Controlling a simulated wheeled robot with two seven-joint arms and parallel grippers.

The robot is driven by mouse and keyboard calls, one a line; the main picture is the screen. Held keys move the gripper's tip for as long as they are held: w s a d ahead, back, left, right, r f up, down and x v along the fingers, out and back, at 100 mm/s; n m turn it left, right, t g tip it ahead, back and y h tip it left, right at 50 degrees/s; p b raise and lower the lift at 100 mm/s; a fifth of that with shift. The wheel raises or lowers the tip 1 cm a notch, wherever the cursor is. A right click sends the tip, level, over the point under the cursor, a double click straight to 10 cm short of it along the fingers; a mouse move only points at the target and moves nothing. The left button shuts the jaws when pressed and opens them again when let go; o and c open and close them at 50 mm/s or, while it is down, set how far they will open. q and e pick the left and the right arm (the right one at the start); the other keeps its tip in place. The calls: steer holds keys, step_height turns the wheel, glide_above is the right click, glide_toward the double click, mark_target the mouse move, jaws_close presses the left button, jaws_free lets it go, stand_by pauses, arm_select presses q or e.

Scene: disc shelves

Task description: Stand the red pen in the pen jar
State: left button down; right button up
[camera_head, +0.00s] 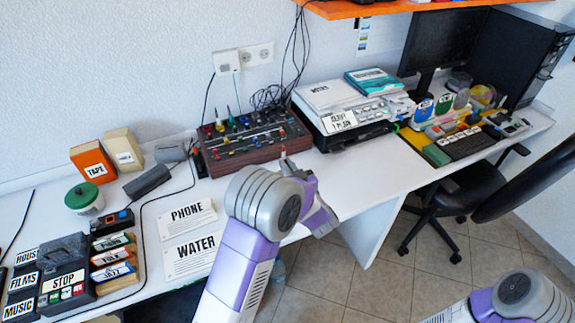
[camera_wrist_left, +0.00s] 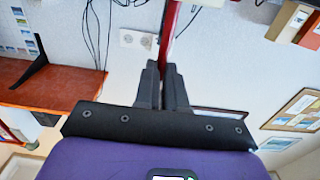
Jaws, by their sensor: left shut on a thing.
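In the left wrist view, my left gripper (camera_wrist_left: 163,88) is shut on the red pen (camera_wrist_left: 171,30). The pen extends away from between the dark fingers and out of the top of the picture. I cannot make out an open pen jar for certain. A jar with a green lid (camera_head: 84,199) stands at the left of the desk. My right gripper is not in view.
A mixer panel (camera_head: 250,143) with knobs sits just behind my left arm. A printer (camera_head: 345,108) stands right of it. PHONE (camera_head: 187,217) and WATER (camera_head: 195,256) cards lie left of the arm. Boxes and a keyboard (camera_head: 466,143) occupy the desk's ends. A black chair (camera_head: 456,194) stands at right.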

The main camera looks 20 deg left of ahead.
arm_select(q)
step_height(320, 180, down, 5)
steer(key=b, duration=0.3)
steer(key=shift+f, duration=0.1)
steer(key=c, duration=1.1)
jaws_free()
steer(key=shift+d, duration=0.1)
steer(key=p+v, duration=0.1)
steer(key=v, duration=0.6)
steer(key=shift+s+d+p, duration=0.1)
steer(key=shift+s+p, duration=0.1)
steer(key=shift+p, duration=0.1)
